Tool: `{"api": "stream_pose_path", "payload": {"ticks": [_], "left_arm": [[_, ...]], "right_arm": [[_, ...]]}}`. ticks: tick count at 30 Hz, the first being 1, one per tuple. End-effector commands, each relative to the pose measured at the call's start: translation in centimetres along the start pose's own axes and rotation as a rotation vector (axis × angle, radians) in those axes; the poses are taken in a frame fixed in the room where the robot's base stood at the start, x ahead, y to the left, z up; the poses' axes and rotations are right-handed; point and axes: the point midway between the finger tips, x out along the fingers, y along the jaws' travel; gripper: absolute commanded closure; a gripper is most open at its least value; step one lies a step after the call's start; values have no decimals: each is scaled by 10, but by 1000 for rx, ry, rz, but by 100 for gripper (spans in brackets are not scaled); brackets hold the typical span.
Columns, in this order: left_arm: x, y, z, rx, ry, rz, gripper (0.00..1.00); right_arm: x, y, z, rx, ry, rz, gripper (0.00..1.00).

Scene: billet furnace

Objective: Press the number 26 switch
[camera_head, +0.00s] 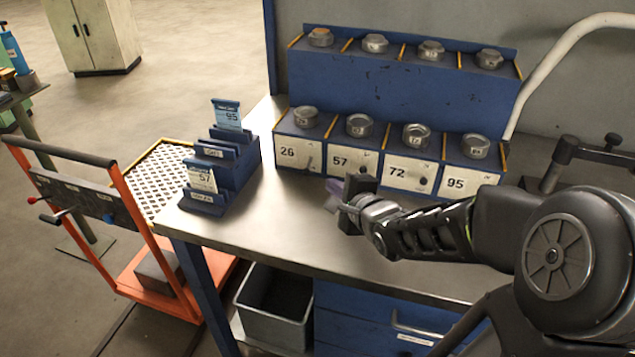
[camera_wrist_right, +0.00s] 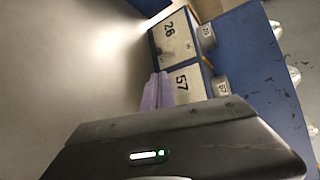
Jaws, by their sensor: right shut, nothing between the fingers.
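The white number 26 panel (camera_head: 290,153) is at the left end of the front row of the blue switch rack, with a small switch lever (camera_head: 309,163) at its right side. In the right wrist view the 26 panel (camera_wrist_right: 176,37) is at the top, turned sideways. My right gripper (camera_head: 332,196) is shut and empty above the bench, in front of the 57 panel (camera_head: 340,162) and to the lower right of the 26 panel. Its purple fingertips (camera_wrist_right: 155,91) show beside the 57 panel in the wrist view, apart from the 26 panel. My left gripper is not in view.
Panels 72 (camera_head: 400,171) and 95 (camera_head: 465,184) continue the front row to the right. Round metal knobs top both rows. A blue card holder (camera_head: 238,170) stands at the bench's left edge. The steel bench top (camera_head: 275,215) between is clear.

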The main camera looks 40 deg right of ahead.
Motion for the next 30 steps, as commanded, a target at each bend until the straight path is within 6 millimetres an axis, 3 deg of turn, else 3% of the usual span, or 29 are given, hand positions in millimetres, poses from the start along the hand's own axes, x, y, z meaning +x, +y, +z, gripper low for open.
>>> {"api": "stream_pose_path", "payload": {"ticks": [17, 22, 30], "left_arm": [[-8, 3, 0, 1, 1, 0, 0], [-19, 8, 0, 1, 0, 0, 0], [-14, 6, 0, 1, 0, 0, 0]], "right_arm": [[9, -2, 1, 0, -1, 4, 100], [25, -2, 1, 3, 0, 6, 100], [76, 1, 0, 2, -1, 2, 100]]}}
